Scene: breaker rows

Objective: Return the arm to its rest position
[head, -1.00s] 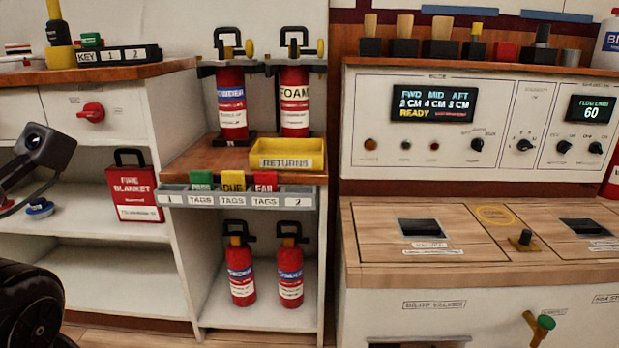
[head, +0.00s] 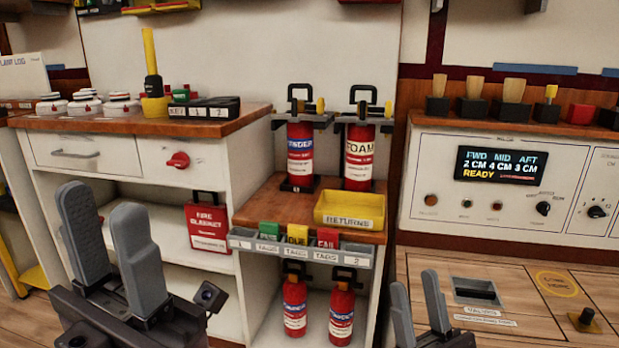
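My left gripper (head: 107,245) is in the lower left of the head view, fingers pointing up, in front of the white cabinet (head: 110,165). Its two grey fingers stand a little apart with nothing seen between them. My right gripper (head: 418,308) is at the bottom edge, right of centre, in front of the wooden counter. Its two fingers are apart with a clear gap and no object between them. The rest of both arms is mostly out of view.
Powder and foam extinguishers (head: 358,160) stand in brackets above the yellow returns tray (head: 350,209). A tag rail (head: 298,251) and two smaller extinguishers (head: 341,312) are below. The red fire blanket box (head: 208,227) is on a shelf. The control panel (head: 500,165) is at right.

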